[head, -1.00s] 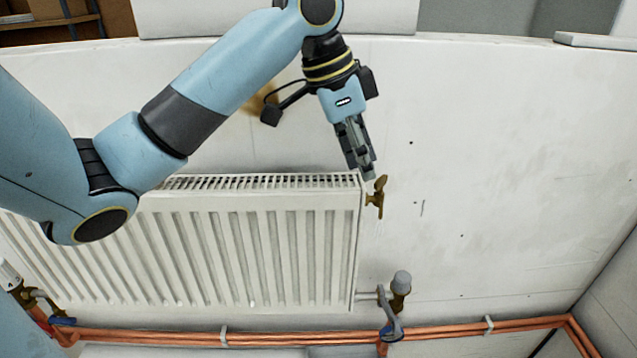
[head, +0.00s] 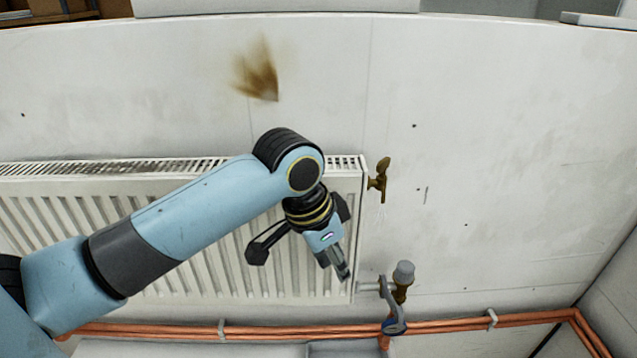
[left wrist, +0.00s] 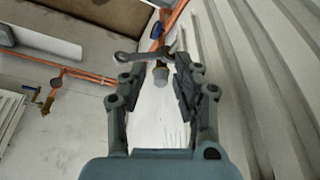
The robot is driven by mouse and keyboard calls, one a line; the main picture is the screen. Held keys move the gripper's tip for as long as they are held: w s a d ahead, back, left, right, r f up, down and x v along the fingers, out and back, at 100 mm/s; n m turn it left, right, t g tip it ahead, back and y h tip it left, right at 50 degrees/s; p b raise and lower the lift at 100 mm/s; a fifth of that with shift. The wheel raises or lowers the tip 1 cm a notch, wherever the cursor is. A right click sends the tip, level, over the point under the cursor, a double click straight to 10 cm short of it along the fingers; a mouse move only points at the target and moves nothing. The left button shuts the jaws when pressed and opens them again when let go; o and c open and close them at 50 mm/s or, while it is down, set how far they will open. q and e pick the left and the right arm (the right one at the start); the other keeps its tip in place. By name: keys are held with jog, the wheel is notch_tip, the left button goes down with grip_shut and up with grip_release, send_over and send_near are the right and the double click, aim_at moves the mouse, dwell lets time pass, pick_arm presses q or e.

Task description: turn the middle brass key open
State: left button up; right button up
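A brass key (head: 380,178) sticks out at the upper right end of the white radiator (head: 335,228) in the head view. Its handle stands roughly upright. My left gripper (head: 341,270) is below and left of this key, in front of the radiator's lower right corner, and does not touch the key. In the left wrist view the left gripper (left wrist: 158,66) is open, its two fingers apart with nothing held. Beyond them are a grey-capped valve (left wrist: 160,76) and a grey spanner-like lever (left wrist: 128,58). My right gripper is not in view.
The grey-capped valve (head: 403,278) and lever (head: 391,312) stand at the radiator's lower right. Copper pipes (head: 450,330) run along the wall's bottom. The wall right of the key is clear. A brown stain (head: 258,75) marks the wall above.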

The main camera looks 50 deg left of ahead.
pick_arm(q)
notch_tip(320, 180, down, 14)
jog(key=s+a+n+b, duration=0.1)
jog(key=a+b, duration=0.1)
jog(key=b, duration=0.1)
jog(key=shift+s+a+f+y+b, duration=0.2)
jog(key=shift+y+b, duration=0.1)
jog(key=shift+y, duration=0.1)
